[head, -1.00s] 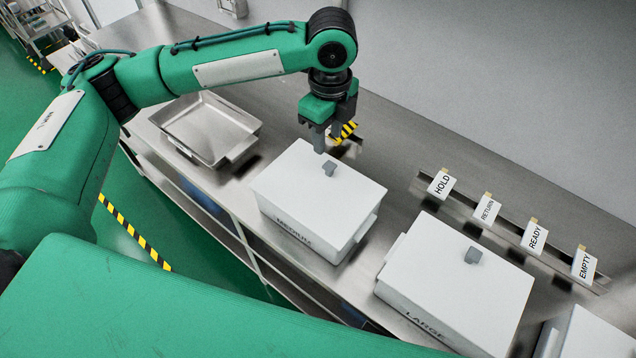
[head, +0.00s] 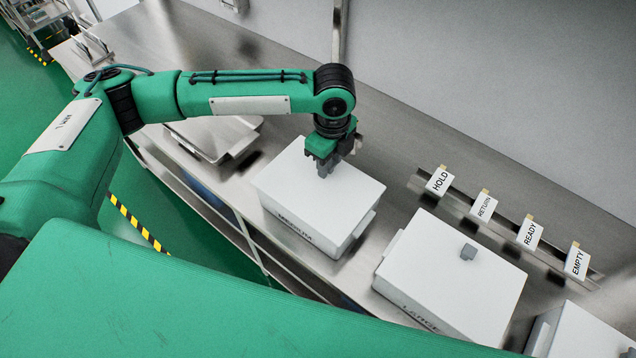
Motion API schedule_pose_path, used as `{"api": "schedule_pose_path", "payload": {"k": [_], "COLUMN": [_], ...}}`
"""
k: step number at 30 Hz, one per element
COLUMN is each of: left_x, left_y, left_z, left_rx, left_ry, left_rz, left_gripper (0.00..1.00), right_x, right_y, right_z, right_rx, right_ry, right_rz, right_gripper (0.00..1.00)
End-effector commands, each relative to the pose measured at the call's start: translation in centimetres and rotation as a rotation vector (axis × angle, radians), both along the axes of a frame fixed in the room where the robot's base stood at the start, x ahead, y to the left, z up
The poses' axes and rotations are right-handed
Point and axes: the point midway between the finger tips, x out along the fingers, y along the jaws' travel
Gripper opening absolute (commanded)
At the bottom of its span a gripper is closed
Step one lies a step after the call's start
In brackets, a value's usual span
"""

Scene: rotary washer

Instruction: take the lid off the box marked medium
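The box marked medium (head: 296,231) is white and stands on the steel counter, its label on the front side. Its flat white lid (head: 320,201) is on, with no clear gap below it. My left gripper (head: 326,168) points down over the middle of the lid, its fingers at the small grey knob. The fingers and the arm mostly hide the knob, so I cannot tell whether they are closed on it. My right gripper is not in view.
A white box marked large (head: 452,270) with a grey knob stands to the right. A steel tray (head: 215,138) lies left, partly behind my arm. A rail at the back holds cards HOLD (head: 440,180), RETURN (head: 483,207), READY (head: 529,233) and EMPTY (head: 577,262).

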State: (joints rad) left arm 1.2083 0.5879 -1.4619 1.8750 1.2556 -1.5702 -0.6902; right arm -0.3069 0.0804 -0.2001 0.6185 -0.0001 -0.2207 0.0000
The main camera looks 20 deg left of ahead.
Motion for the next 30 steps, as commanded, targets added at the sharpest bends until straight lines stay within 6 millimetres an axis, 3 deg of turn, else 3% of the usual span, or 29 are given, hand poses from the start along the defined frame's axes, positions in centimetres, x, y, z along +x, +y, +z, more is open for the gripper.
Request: {"api": "schedule_pose_path", "payload": {"k": [1, 5, 14, 20, 26, 30], "left_x": [0.0, 0.0, 0.0, 0.1, 0.1, 0.1], "left_y": [0.0, 0.0, 0.0, 0.0, -0.1, -0.1], "left_z": [0.0, 0.0, 0.1, 1.2, 4.6, 8.5], "left_rx": [0.0, 0.0, 0.0, -0.003, -0.003, -0.003], "left_ry": [0.0, 0.0, -0.001, -0.001, -0.005, -0.006], "left_rz": [0.0, 0.0, 0.0, 0.001, 0.0, 0.0], "left_gripper": [0.26, 0.01, 0.0, 0.0, 0.0, 0.0], "right_x": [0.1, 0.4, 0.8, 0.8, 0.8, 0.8], "right_y": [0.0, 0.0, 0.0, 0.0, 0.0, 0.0], "right_z": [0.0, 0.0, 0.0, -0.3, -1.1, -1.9], "right_rx": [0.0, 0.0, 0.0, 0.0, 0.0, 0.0], "right_ry": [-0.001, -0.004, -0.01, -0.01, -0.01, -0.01], "right_rz": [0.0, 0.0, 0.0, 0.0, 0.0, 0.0], "right_gripper": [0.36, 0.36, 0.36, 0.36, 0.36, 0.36]}}
